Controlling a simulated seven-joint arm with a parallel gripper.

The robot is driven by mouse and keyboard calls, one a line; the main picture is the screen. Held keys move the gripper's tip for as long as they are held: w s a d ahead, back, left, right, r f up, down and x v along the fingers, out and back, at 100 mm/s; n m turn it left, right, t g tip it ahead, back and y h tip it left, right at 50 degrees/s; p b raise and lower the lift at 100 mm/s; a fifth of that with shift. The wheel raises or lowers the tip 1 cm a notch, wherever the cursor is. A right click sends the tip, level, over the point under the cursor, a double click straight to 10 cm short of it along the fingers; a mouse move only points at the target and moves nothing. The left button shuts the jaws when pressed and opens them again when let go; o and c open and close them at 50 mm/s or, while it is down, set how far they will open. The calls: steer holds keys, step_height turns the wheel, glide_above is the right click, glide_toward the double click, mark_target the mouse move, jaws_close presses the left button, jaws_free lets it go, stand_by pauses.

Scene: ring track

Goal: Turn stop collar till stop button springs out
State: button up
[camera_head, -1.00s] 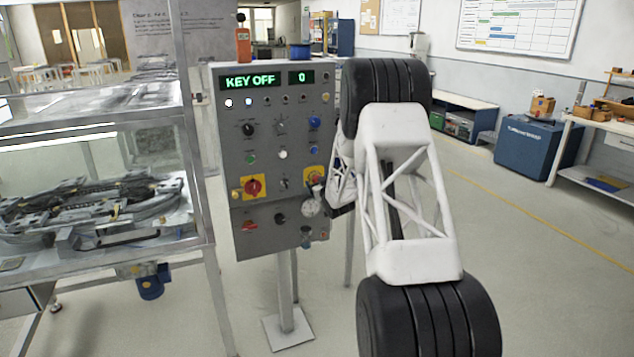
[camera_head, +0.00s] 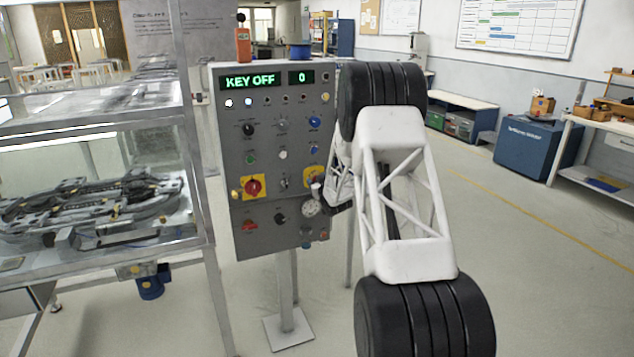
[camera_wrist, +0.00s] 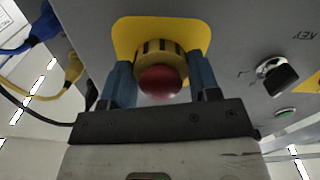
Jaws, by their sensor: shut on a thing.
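The stop button (camera_wrist: 160,82) is a red mushroom cap in the wrist view. It sits in the yellow stop collar (camera_wrist: 160,52), which has dark marks, on a yellow plate (camera_wrist: 128,34). My gripper (camera_wrist: 161,88) has its blue fingers on either side of the collar and is shut on it. In the head view the right-hand yellow plate (camera_head: 313,174) is partly hidden by my wrist. The button's height above the collar is hard to judge.
The grey panel (camera_head: 268,215) stands on a post and its display (camera_head: 250,82) reads KEY OFF and 0. A key switch (camera_wrist: 277,76) is beside the plate. Another red knob on yellow (camera_head: 252,187) is at left. A glass-sided track case (camera_head: 90,205) stands left of the panel.

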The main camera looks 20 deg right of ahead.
steer(key=shift+m, duration=0.5)
steer(key=m, duration=0.4)
steer(key=shift+a, duration=0.1)
steer(key=m, duration=0.5)
stand_by(0.3)
steer(key=o, duration=0.9)
steer(key=shift+s, duration=0.2)
steer(key=shift+s, duration=3.7)
